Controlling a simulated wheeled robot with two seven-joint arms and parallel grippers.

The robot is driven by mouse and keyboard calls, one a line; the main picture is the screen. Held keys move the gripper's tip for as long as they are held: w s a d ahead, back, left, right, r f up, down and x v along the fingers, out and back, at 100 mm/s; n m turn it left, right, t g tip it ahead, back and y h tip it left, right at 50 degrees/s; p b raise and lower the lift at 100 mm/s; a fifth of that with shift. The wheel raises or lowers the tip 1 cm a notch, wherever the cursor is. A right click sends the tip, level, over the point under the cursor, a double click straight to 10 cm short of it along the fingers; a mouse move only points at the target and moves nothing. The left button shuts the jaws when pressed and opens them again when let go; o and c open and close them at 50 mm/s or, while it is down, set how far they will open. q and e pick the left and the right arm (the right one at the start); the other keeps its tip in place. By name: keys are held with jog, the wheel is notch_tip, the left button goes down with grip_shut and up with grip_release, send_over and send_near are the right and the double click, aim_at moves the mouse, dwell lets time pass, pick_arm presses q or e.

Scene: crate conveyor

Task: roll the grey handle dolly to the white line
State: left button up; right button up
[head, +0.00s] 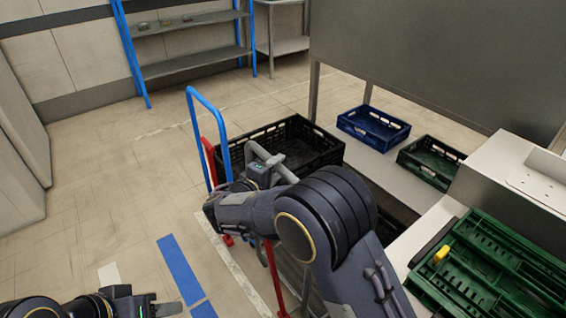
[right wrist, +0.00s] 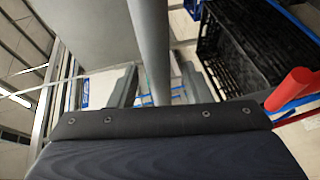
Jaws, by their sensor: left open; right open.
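The grey handle (head: 257,150) shows as a pale bar in front of the black crate in the head view; my right arm hides most of its dolly. My right gripper (head: 266,170) is open at this handle. In the right wrist view, the grey bar (right wrist: 150,45) runs between the open fingers of my right gripper (right wrist: 155,88); contact cannot be told. My left gripper (head: 165,308) is at the bottom left, open and away from the dolly. A white line (head: 228,256) runs along the floor left of my right arm.
A blue handle (head: 206,100) and a red handle (head: 207,155) stand by the black crate (head: 310,148). Blue floor strips (head: 180,268) and a white patch (head: 108,273) lie left. Blue (head: 373,128) and green (head: 430,160) crates stand right. The left floor is clear.

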jog(key=x, duration=0.3)
jog(key=shift+w+d+f, duration=0.1)
jog(key=shift+w+d, duration=0.05)
jog(key=shift+c, duration=0.2)
grip_shut()
